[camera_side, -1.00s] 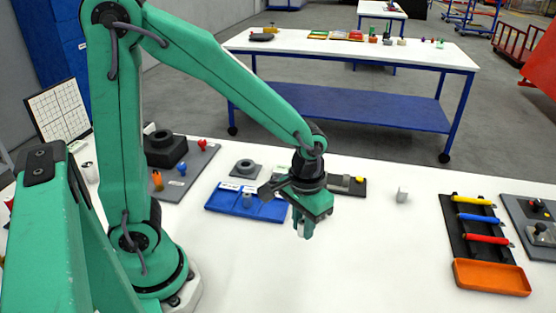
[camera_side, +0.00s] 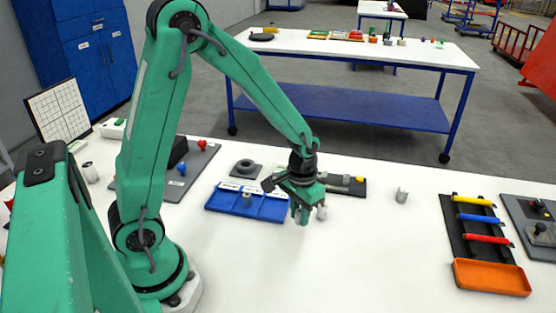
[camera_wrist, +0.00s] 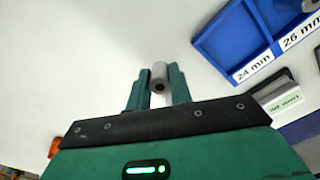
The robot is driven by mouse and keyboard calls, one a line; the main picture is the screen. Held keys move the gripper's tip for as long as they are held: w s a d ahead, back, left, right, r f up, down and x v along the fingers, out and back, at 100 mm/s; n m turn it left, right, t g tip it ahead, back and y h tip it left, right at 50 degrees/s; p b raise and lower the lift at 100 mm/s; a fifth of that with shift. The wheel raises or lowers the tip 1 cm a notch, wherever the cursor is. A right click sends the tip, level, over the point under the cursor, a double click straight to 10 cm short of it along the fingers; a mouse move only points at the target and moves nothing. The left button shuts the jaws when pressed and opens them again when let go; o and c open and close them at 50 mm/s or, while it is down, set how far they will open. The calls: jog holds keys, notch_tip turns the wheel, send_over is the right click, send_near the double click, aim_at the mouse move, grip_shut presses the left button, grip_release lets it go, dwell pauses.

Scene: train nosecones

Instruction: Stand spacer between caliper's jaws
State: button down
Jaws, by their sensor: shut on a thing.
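A grey cylindrical spacer with a dark hole in its end (camera_wrist: 158,80) sits between the fingers of my gripper (camera_wrist: 158,72) in the wrist view. My gripper is shut on it. In the side view my gripper (camera_side: 304,214) points down over the white table, right of the blue tray, with a pale grey piece (camera_side: 321,212) showing at its right side. A dark base with a grey bar and a yellow part (camera_side: 357,182), which looks like the caliper, lies behind my gripper. My gripper partly hides it, and its jaws cannot be made out.
A blue tray (camera_side: 272,214) holds another grey spacer (camera_side: 247,200); its labels read 24 mm and 26 mm in the wrist view. A small grey block (camera_side: 402,195) stands to the right. A dark rack (camera_side: 467,222) with coloured handles and an orange tray (camera_side: 491,277) are farther right. The front middle is clear.

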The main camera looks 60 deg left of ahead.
jog(key=shift+f, duration=1.85)
jog(key=shift+f, duration=0.1)
jog(key=c, duration=1.3)
grip_release()
jog(key=shift+o, duration=0.2)
notch_tip(320, 180, up, 12)
jog(key=shift+f, duration=0.25)
jog(key=shift+r, duration=0.4)
jog(key=shift+r, duration=0.1)
